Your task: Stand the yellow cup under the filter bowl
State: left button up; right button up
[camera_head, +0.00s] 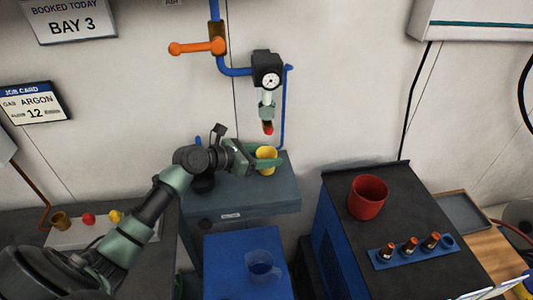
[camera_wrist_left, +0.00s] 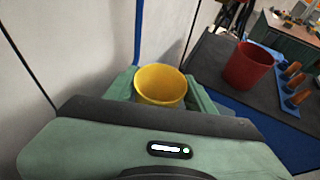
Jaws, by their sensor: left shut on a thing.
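The yellow cup (camera_head: 265,154) is upright between the fingers of my left gripper (camera_head: 268,160), which is shut on it above the grey-green cabinet top. In the left wrist view the cup (camera_wrist_left: 161,84) shows its open rim between the two green fingers (camera_wrist_left: 160,92). The filter bowl (camera_head: 267,112) hangs on the wall pipe under a round gauge, with a red tip at its lower end. The cup is below this bowl in the head view, with a gap between them. Whether the cup's base touches the cabinet top is hidden. My right gripper is not in view.
A red cup (camera_head: 367,197) and a blue holder (camera_head: 412,252) with several copper-tipped parts stand on the dark cabinet at right. A clear jug (camera_head: 262,266) is on the blue surface in front. An orange lever (camera_head: 196,47) sticks out from the pipe.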

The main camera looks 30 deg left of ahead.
pick_arm(q)
jog(key=o, duration=1.5)
jog(key=b+v, duration=0.2)
jog(key=v, duration=1)
jog(key=shift+r, duration=0.1)
jog(key=shift+s+d, duration=0.1)
